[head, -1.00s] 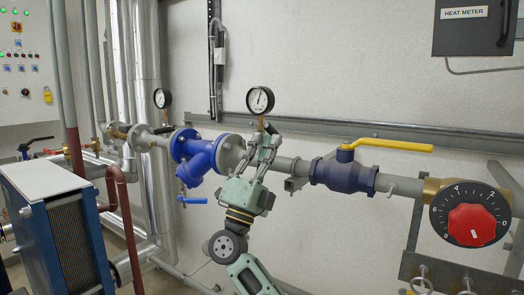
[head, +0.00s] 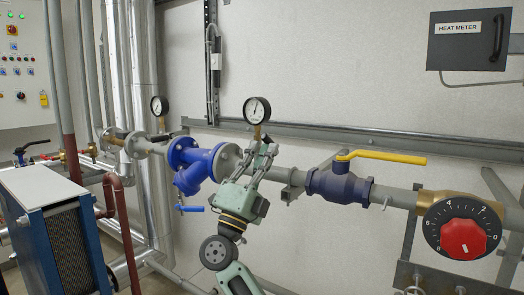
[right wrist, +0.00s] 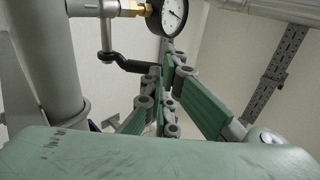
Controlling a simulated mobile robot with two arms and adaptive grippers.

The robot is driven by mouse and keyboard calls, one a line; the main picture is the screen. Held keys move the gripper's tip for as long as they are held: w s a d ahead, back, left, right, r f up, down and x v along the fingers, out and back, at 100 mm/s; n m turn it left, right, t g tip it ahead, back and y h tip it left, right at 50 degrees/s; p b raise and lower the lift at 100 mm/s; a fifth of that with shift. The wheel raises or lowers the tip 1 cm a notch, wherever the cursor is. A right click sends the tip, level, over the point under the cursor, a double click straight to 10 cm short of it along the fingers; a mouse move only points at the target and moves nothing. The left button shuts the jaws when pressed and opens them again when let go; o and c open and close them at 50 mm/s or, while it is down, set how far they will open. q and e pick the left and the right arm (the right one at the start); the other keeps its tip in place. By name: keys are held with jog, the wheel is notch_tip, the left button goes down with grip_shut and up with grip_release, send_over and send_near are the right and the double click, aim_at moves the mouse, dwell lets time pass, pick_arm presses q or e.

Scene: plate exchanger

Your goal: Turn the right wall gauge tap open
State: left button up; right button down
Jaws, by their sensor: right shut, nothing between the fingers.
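The right wall gauge (head: 256,110) is a round white dial with a black rim, on a brass stem above the grey pipe. It also shows at the top of the right wrist view (right wrist: 174,13). Its tap has a dark lever (right wrist: 137,66), seen in the right wrist view below the brass fitting (right wrist: 115,6). My right gripper (head: 262,151) is just below the gauge in the head view, its green fingers shut and empty. Its fingers are close to the lever's end; I cannot tell whether they touch. In the head view the gripper hides the tap. My left gripper is not in view.
A blue strainer (head: 192,166) is on the pipe left of my right gripper. A blue valve with a yellow lever (head: 380,157) and a red dial knob (head: 463,240) are to the right. A second gauge (head: 159,106) stands farther left.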

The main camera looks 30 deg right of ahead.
aim_at(263, 141)
jog(key=shift+w+d+r+g+y+p, duration=0.15)
jog(key=shift+r+y+p, duration=0.4)
jog(key=shift+p, duration=0.65)
jog(key=shift+s+d+r+g+y+p, duration=0.1)
jog(key=shift+r+g+y+p, duration=0.2)
jog(key=shift+r+p, duration=0.65)
jog(key=shift+w+p, duration=0.1)
jog(key=shift+p, duration=0.45)
jog(key=shift+p+x, duration=0.5)
jog(key=shift+x, duration=0.95)
jog(key=shift+d+r, duration=0.1)
